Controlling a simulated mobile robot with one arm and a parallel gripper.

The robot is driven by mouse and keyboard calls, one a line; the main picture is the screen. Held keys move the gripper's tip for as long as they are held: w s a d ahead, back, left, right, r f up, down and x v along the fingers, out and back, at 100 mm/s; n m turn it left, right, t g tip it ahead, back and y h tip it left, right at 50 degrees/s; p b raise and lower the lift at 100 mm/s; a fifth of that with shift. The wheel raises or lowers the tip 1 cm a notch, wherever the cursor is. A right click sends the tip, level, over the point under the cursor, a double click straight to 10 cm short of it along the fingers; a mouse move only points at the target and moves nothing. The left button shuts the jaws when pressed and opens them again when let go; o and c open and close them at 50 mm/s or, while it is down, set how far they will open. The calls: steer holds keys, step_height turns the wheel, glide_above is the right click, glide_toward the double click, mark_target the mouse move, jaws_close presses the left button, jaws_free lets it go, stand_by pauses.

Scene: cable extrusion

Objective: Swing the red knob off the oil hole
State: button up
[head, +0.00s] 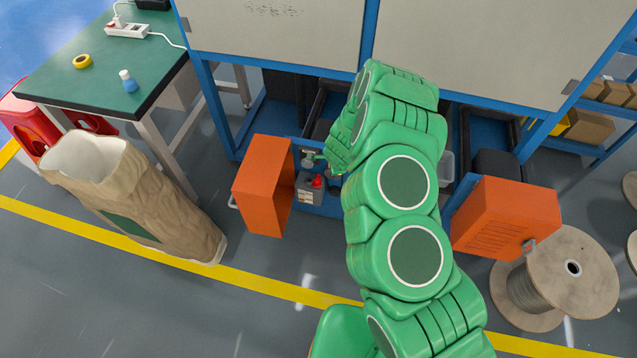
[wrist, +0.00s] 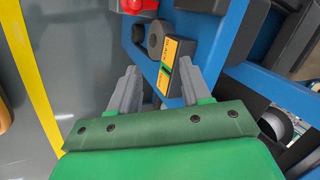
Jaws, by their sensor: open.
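The red knob (head: 317,181) sits on top of a small grey box (head: 309,196) in the opening between the orange doors. In the wrist view, a red part that looks like the knob (wrist: 134,5) is cut by the top edge. My gripper (wrist: 157,88) is open, with its two grey fingers apart and no object clearly held between them. In the head view, the end of my arm is just above and behind the red knob, apart from it. I cannot make out the oil hole in either view.
A left orange door (head: 263,185) and a right orange door (head: 505,217) stand open around the work area. A dark ring-shaped part (wrist: 155,38) and a yellow-and-black labelled block (wrist: 176,66) lie just beyond my fingers. A sack (head: 135,195) and a cable spool (head: 556,276) stand on the floor.

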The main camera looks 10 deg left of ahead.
step_height(320, 180, up, 2)
steer(key=w+d+n+t, duration=0.1)
steer(key=w+d+n, duration=0.1)
steer(key=n, duration=0.4)
steer(key=n+t+y, duration=0.5)
steer(key=n+y, duration=0.2)
steer(key=n, duration=0.9)
glide_toward(318, 182)
steer(key=w+a, duration=0.1)
steer(key=shift+x, duration=4)
steer(key=shift+f, duration=0.2)
